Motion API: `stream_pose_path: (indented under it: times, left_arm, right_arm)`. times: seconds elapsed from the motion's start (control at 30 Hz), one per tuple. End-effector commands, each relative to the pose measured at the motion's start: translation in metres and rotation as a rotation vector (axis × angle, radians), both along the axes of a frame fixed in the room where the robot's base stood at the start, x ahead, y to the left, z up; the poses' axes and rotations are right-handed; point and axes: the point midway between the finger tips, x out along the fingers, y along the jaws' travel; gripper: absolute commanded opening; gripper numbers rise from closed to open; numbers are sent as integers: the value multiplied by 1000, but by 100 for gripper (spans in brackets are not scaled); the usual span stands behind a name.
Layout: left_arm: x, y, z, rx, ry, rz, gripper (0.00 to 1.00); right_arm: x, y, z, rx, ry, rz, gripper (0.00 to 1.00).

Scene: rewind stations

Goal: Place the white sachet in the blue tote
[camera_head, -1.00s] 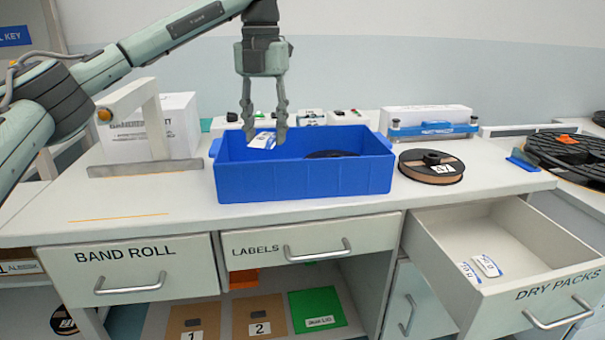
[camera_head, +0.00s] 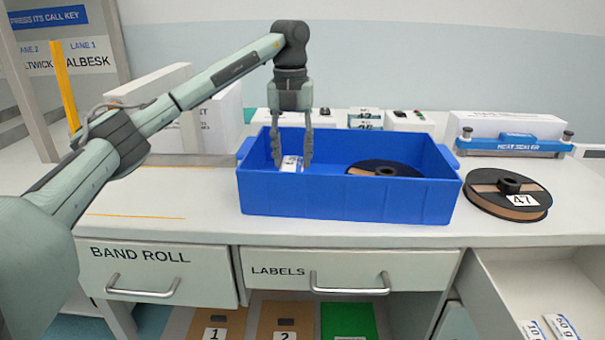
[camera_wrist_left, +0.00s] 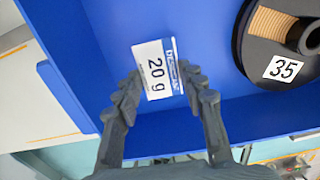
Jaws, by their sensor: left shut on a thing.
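The white sachet (camera_head: 291,164), with a blue edge, is between the fingers of my left gripper (camera_head: 291,168). In the left wrist view the sachet (camera_wrist_left: 158,70) reads "20 g", and the gripper (camera_wrist_left: 160,90) is shut on it. The blue tote (camera_head: 345,200) stands on the white counter. The gripper and sachet are down inside its left part, below the rim. I cannot tell whether the sachet touches the tote floor. My right gripper is not in view.
A black reel (camera_head: 384,169) lies in the tote right of the sachet; its label reads 35 in the left wrist view (camera_wrist_left: 284,68). Another reel (camera_head: 508,194), labelled 47, is on the counter to the right. An open drawer (camera_head: 545,280) at lower right holds sachets.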

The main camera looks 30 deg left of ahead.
Motion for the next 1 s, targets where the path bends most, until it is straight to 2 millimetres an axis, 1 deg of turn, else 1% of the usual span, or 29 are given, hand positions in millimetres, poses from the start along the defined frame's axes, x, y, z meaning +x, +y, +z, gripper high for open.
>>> stream_pose_path:
  times: [0.17,0.27,0.4,0.5,0.77,0.8,0.93,1.0]
  left_arm:
    - [0,0,-13,0,1,1,24]
    - [0,0,-26,0,2,0,24]
    - [0,0,-44,0,1,-1,24]
    - [0,0,-46,0,-1,-1,24]
    - [0,0,-49,-1,0,-1,24]
    - [0,0,-48,0,-1,-1,45]
    - [0,0,-48,0,-1,-1,61]
    - [0,0,-48,-1,0,0,61]
  right_arm:
    - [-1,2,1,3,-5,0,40]
    - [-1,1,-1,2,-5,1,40]
    - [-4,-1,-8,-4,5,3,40]
    - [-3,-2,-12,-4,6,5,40]
    - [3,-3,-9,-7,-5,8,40]
    - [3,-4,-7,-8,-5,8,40]
    - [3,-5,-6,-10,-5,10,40]
    - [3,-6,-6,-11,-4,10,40]
